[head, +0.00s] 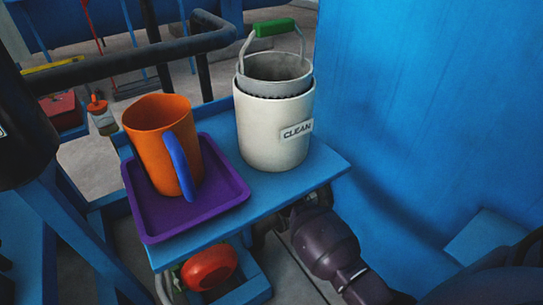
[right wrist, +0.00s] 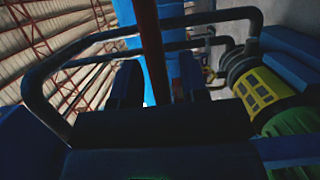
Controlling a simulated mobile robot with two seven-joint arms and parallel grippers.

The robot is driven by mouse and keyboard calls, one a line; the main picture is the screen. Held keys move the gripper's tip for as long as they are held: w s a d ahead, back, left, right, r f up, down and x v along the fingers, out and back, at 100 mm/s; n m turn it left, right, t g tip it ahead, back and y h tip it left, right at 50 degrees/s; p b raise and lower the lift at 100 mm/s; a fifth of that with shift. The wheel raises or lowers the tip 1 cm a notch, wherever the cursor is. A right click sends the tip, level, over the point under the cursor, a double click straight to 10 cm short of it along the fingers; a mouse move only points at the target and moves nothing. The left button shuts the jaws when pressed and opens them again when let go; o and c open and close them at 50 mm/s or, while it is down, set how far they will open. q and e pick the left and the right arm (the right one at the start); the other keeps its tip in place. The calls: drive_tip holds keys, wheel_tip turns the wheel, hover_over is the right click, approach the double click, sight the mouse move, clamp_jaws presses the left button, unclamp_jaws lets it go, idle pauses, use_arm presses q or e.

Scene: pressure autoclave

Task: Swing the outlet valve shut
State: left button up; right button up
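A round red handle (head: 208,267) shows below the blue shelf in the head view, partly cut off by the shelf edge. It may belong to the outlet valve; I cannot tell for sure, nor which way it is turned. In the right wrist view two dark fingers of my right gripper (right wrist: 158,82) stand apart. A red-brown rod (right wrist: 152,45) shows upright between or behind them; contact cannot be told. In the head view my dark right arm comes from the lower right towards the shelf's underside, and its gripper is hidden. My left gripper is in neither view.
A blue shelf (head: 300,180) carries a purple tray (head: 222,203) with an orange jug (head: 155,140), and a white bucket (head: 272,135) labelled CLEAN. A large blue wall (head: 430,90) stands at right. Dark pipe rails (head: 120,65) run behind. A yellow-banded cylinder (right wrist: 262,92) is at right in the wrist view.

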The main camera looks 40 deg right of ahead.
clamp_jaws()
